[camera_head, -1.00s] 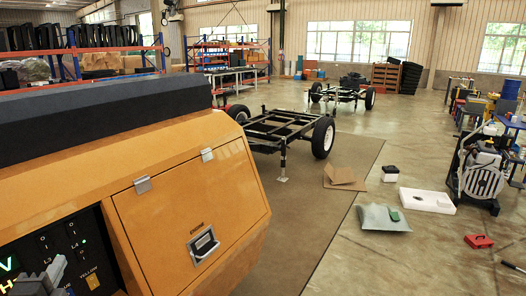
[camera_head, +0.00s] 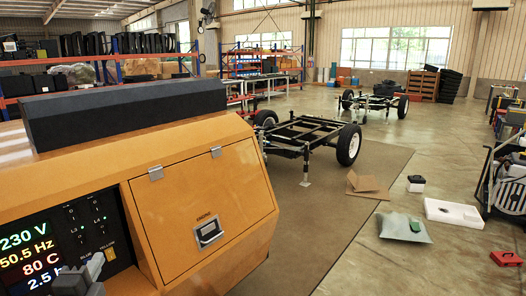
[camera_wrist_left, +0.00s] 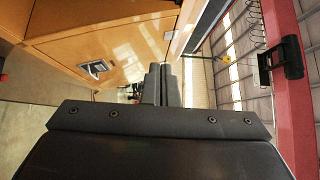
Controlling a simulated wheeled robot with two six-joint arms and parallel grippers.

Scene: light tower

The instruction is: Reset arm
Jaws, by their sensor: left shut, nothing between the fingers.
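My left gripper (camera_head: 92,268) shows at the bottom left of the head view, in front of the control panel of the orange light tower (camera_head: 205,200). Its fingers are shut and hold nothing. In the left wrist view the shut fingers (camera_wrist_left: 162,84) point away from me, with the orange cabinet (camera_wrist_left: 110,45) beyond them on the left. The control panel (camera_head: 75,235) has a lit display (camera_head: 30,252) reading 230 V, 50.5 Hz and 80 C; the lowest line is partly hidden by the gripper. My right gripper is not in view.
The cabinet door with its latch (camera_head: 208,232) is closed. A wheeled chassis (camera_head: 305,135) stands behind the tower.

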